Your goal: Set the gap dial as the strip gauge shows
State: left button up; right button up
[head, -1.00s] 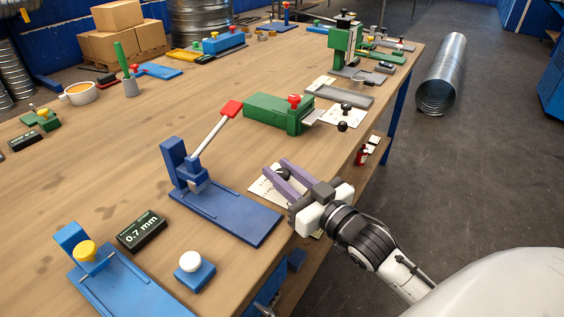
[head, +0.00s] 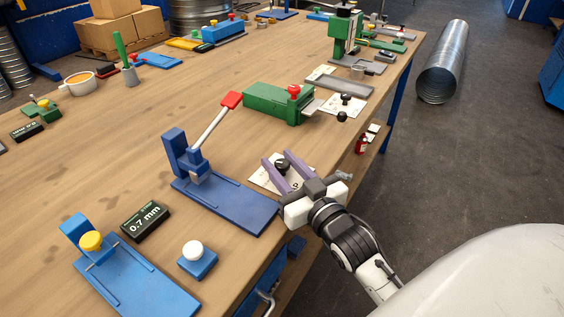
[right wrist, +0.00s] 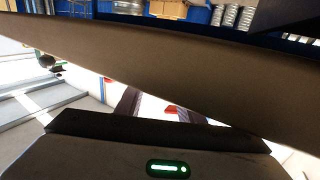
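The strip gauge is a black box (head: 145,221) on the bench at the lower left, reading 0.7 mm. A black knob (head: 283,164), which looks like the gap dial, is over a white card (head: 261,181) beside the blue lever press (head: 232,208). My right gripper (head: 277,157) has two purple fingers spread apart. The knob shows between them in the head view; I cannot tell whether they touch it. The dial's marks are hidden or too small to read. In the right wrist view two dark fingers (right wrist: 158,108) show apart, and a brown surface blocks much of the view. My left gripper is not in view.
A blue block with a white knob (head: 196,258) and a blue fixture with a yellow knob (head: 132,280) stand near the front. A green box with a red knob (head: 272,105) is behind my right gripper.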

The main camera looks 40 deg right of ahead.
jog(key=shift+o, duration=0.6)
jog(key=shift+r, duration=0.1)
jog(key=s, duration=1)
jog(key=shift+s+a+b, duration=0.15)
jog(key=shift+a+b, duration=0.15)
jog(key=shift+a, duration=0.1)
